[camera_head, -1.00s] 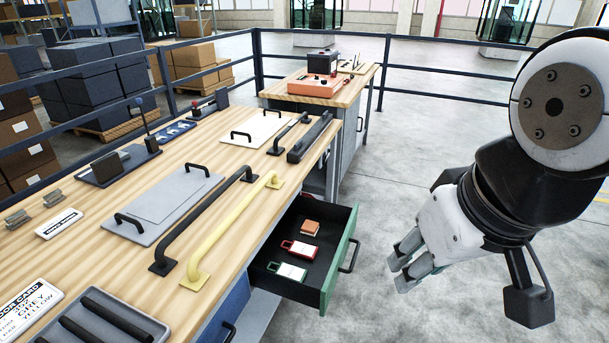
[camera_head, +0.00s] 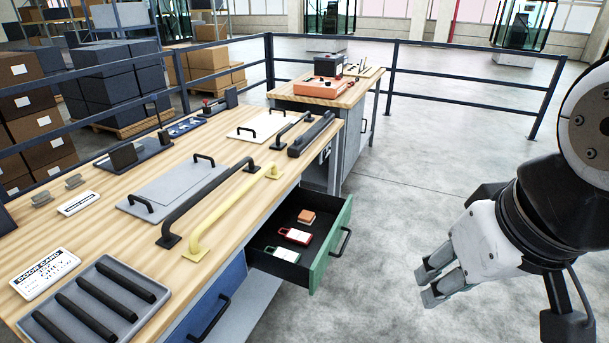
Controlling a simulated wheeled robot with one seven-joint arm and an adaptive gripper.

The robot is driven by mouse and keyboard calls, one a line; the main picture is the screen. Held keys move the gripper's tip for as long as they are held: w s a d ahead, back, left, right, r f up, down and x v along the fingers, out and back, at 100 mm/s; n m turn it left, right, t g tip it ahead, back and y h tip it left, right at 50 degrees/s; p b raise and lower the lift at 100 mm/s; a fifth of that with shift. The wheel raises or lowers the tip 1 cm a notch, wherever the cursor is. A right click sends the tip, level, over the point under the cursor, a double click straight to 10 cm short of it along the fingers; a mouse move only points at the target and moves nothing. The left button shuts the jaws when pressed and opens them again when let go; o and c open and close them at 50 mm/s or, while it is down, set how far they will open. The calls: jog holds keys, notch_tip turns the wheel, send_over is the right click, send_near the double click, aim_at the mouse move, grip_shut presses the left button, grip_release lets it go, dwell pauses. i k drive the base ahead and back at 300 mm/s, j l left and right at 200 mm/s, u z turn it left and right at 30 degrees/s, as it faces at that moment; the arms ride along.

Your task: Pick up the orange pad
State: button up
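The orange pad (camera_head: 306,217) is a small block lying in the far part of an open drawer (camera_head: 263,236) with a dark inside and a green front. A red-framed tag (camera_head: 295,236) and a green-framed tag (camera_head: 281,254) lie nearer in the same drawer. My gripper (camera_head: 428,281) is to the right of the drawer, over the floor and apart from it. Its two grey fingers are spread with a gap between them, and I see nothing held.
The wooden bench (camera_head: 92,236) left of the drawer bears a yellow handle (camera_head: 232,214), a black handle (camera_head: 208,203), grey panels and a tray of black bars (camera_head: 55,323). A second bench (camera_head: 345,98) with an orange box stands behind. Floor right of the drawer is clear.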

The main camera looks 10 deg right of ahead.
aim_at(306, 217)
jog(key=u, duration=3.1)
jog(key=z, duration=2.7)
jog(key=i+z, duration=0.3)
jog(key=i, duration=0.95)
